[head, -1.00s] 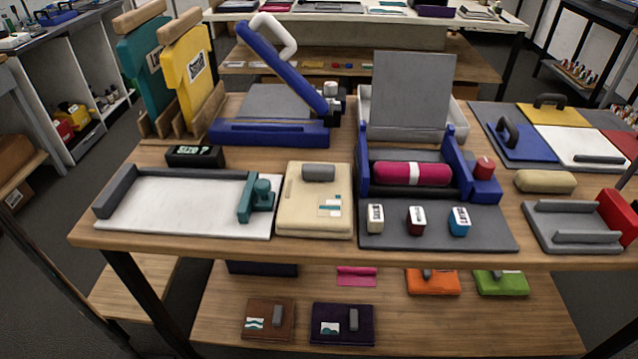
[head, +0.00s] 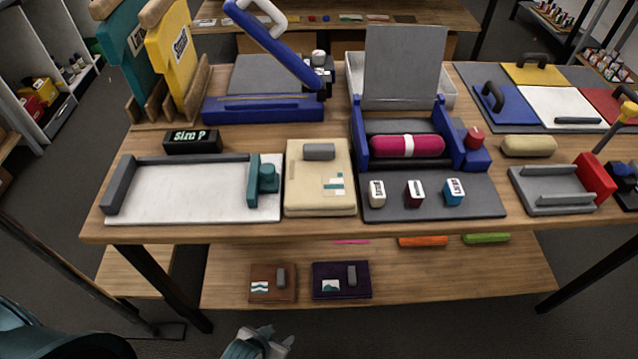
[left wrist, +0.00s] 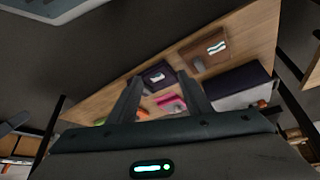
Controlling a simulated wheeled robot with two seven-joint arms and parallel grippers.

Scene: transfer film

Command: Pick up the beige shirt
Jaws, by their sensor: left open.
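The beige shirt (head: 304,197) lies folded flat on the table top in the head view, with a grey block at its back edge and a small teal-and-white print. It sits between the white board with the teal clamp and the grey mat. My left gripper (head: 260,343) shows at the bottom of the head view, in front of the table and well apart from the shirt. In the left wrist view my left gripper (left wrist: 159,76) has its fingers apart with nothing between them. The shirt cannot be made out in that view. My right gripper is in neither view.
The white board (head: 180,195) is just left of the shirt. A blue press (head: 262,108) stands behind. Brown (head: 272,291) and dark purple (head: 328,292) folded shirts lie on the lower shelf.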

